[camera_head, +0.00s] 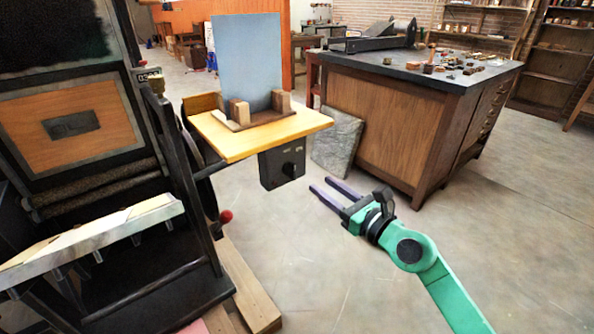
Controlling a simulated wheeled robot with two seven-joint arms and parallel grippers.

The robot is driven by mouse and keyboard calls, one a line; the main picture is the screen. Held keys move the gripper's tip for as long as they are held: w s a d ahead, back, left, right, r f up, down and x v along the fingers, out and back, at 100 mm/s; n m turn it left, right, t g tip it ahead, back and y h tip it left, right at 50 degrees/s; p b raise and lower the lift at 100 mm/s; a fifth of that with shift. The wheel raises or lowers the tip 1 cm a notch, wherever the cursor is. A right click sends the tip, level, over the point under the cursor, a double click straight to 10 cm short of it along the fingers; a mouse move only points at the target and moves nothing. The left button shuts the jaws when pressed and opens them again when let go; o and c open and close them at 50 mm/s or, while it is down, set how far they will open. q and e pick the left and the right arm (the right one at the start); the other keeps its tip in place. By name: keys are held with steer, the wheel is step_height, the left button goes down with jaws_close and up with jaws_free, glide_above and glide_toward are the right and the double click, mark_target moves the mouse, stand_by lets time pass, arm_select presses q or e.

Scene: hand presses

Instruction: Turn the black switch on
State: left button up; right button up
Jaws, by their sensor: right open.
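A black switch box (282,163) hangs under the front right part of a small wooden table top (222,140). A dark rotary knob (289,169) sits on its front face, with small pale marks above it. Which way the knob is set is too small to tell. My right gripper (320,188) comes in from the lower right on a green arm. Its two dark fingers are apart and empty. In the picture they lie just right of and below the switch box, pointing to the upper left, apart from it. My left gripper is not in view.
A grey-blue panel (249,68) stands upright in wooden blocks on the table top. A large black press (100,245) fills the left, with a red ball handle (226,215). A wooden cabinet (389,131) stands behind. A stone slab (337,139) leans on it. The floor at right is clear.

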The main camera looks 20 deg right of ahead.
mark_target(295, 165)
steer(key=x, duration=1.1)
steer(key=shift+w, duration=0.1)
jaws_close()
